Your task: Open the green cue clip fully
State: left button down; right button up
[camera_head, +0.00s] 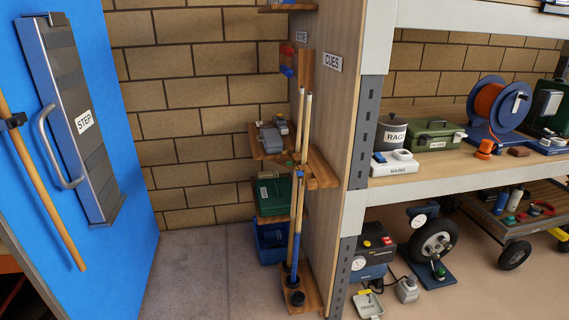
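Neither of my grippers is in the head view. I cannot make out a green cue clip. A small red piece (287,50) and a small blue piece (287,71) sit on the wooden rack beside the panel labelled CUES (333,62). I cannot tell whether these are clips, or open or shut. Pale cues (307,125) stand nearly upright along the rack, passing the wooden shelf edge (322,172). Their dark and blue lower ends reach a wooden base (309,299) near the floor.
A blue door (140,150) with a STEP board (75,110) stands at left. Loaded metal shelving (455,165) fills the right. Grey floor (205,270) is clear between.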

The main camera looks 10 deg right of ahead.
aim_at(292, 162)
jog(key=u, duration=0.05)
jog(key=i, duration=0.6)
jog(key=z, duration=0.4)
jog(key=i, duration=1.8)
jog(key=z, duration=0.8)
